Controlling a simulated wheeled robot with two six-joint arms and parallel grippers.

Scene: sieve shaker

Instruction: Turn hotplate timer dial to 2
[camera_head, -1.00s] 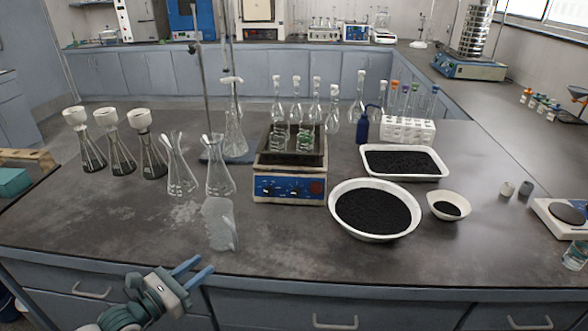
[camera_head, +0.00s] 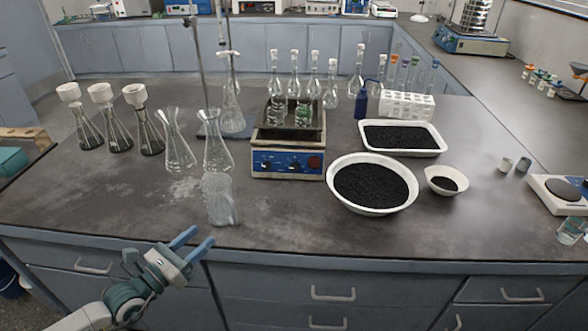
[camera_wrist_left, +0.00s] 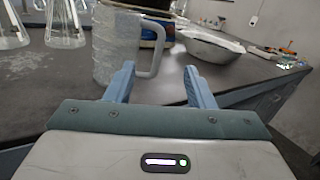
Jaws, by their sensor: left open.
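The hotplate (camera_head: 288,150) stands mid-bench with a blue front panel (camera_head: 290,163) that carries small knobs. The dial markings are too small to read. Glass flasks stand on its top. My left gripper (camera_head: 199,245) is open and empty, in front of the bench's front edge, below and left of the hotplate. In the left wrist view my left gripper (camera_wrist_left: 158,82) has its two blue fingers apart. A glass beaker with a handle (camera_wrist_left: 118,45) stands ahead of the fingers and partly hides the blue panel behind it. My right gripper is not in view.
The glass beaker (camera_head: 219,199) stands near the front edge, left of the hotplate. Conical flasks (camera_head: 178,140) stand behind it. A white bowl of black grains (camera_head: 338,202) is right of the hotplate. The front strip of bench before the hotplate is clear.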

